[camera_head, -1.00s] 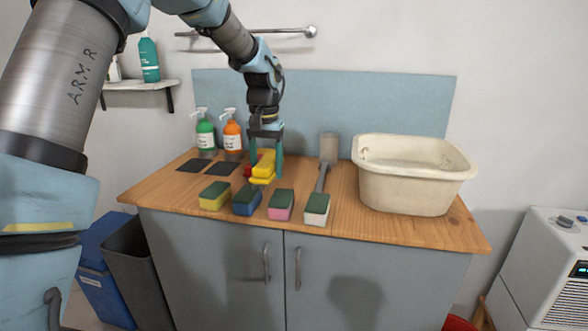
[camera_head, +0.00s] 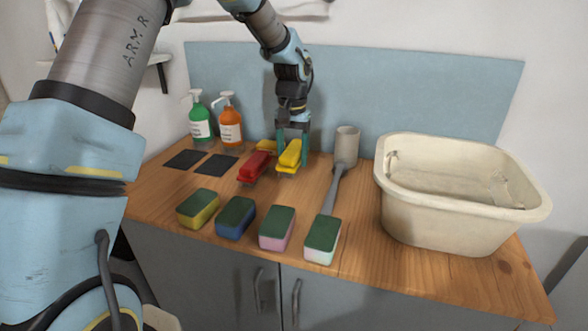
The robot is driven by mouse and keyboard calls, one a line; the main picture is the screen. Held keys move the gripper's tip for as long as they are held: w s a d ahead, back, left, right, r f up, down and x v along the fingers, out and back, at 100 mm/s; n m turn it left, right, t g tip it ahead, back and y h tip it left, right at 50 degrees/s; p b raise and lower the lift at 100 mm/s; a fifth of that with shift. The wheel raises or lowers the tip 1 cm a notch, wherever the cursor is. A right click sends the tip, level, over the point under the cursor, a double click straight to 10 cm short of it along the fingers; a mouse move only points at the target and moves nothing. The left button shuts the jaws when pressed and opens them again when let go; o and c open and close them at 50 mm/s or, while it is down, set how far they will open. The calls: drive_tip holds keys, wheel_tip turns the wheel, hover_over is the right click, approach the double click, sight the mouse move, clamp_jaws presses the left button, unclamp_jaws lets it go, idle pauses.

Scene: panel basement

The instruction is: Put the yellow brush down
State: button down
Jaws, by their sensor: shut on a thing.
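My gripper (camera_head: 292,142) points down over the wooden counter and is shut on the yellow brush (camera_head: 289,157). The held brush is just right of a red brush (camera_head: 255,168), with its bristle side down. I cannot tell whether it touches the counter or hangs slightly above it. A second yellow piece (camera_head: 266,146) shows behind the red brush, partly hidden by it.
Several sponges (camera_head: 236,218) line the front of the counter (camera_head: 165,215). A grey long-handled brush (camera_head: 333,190) leads to a beige cup (camera_head: 346,146). A cream basin (camera_head: 440,220) stands right. Two pump bottles (camera_head: 230,122) and dark pads (camera_head: 216,165) are left.

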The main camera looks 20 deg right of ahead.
drive_tip(key=shift+f+p, duration=0.7)
drive_tip(key=shift+f, duration=1.85)
drive_tip(key=shift+c, duration=0.5)
unclamp_jaws()
drive_tip(key=shift+f, duration=0.1)
